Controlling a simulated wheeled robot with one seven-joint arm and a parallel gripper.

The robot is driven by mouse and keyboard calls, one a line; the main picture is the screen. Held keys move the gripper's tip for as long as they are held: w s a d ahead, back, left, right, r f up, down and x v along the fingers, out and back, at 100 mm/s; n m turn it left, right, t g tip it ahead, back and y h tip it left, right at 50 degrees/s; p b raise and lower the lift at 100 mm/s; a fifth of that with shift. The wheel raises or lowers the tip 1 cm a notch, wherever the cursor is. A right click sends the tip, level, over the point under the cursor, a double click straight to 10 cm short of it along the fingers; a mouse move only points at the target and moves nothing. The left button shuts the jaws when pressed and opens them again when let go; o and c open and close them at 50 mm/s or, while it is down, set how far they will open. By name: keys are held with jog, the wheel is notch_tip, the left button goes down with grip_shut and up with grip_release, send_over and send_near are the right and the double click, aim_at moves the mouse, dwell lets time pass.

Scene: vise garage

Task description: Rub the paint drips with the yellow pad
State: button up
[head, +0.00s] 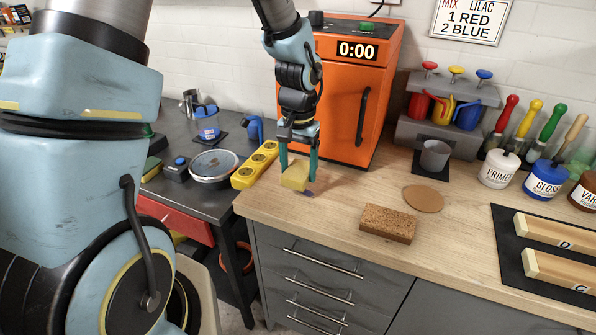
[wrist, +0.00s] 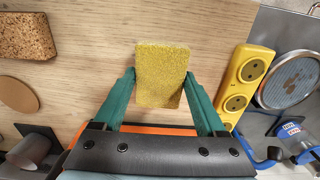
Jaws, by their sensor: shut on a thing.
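The yellow pad (head: 295,176) is held between the two teal fingers of my gripper (head: 300,160), over the wooden worktop near its left end. In the wrist view the pad (wrist: 162,75) sits between the fingertips of my gripper (wrist: 162,88), its flat face showing. A small bluish-grey patch (head: 307,193) shows on the wood just beside the pad's lower edge in the head view; it looks like a paint drip. The pad and fingers may hide more of it. I cannot tell whether the pad touches the wood.
A yellow socket strip (head: 255,165) lies left of the pad. An orange oven (head: 350,90) stands behind. A cork block (head: 388,223), a round brown disc (head: 423,199) and a grey cup (head: 435,155) are to the right. The wood between pad and cork block is clear.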

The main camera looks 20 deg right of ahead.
jog(key=shift+r+p, duration=1.45)
jog(key=shift+r, duration=0.75)
